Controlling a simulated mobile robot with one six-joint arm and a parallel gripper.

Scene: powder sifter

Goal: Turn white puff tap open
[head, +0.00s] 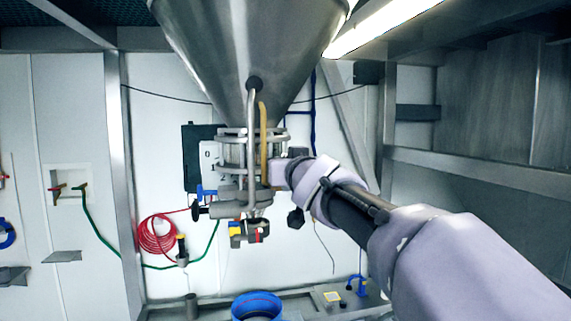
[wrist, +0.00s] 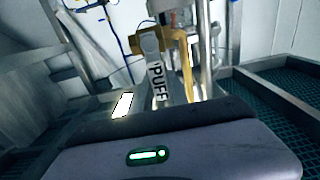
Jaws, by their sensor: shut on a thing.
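The white puff tap (wrist: 155,80) shows in the wrist view as a pale lever marked "PUFF", just beyond the dark edge of my gripper's body. Its lower end is hidden behind that edge. In the head view my gripper (head: 280,173) reaches in from the right to the valve assembly (head: 243,160) under the steel hopper. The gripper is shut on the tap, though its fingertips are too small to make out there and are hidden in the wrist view.
A brass-coloured pipe (wrist: 186,62) stands close beside the tap. The large steel hopper (head: 245,50) hangs above. A blue-handled valve (head: 207,191) is at the left of the assembly. A blue round container (head: 257,304) stands below. A coiled red hose (head: 157,236) hangs at left.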

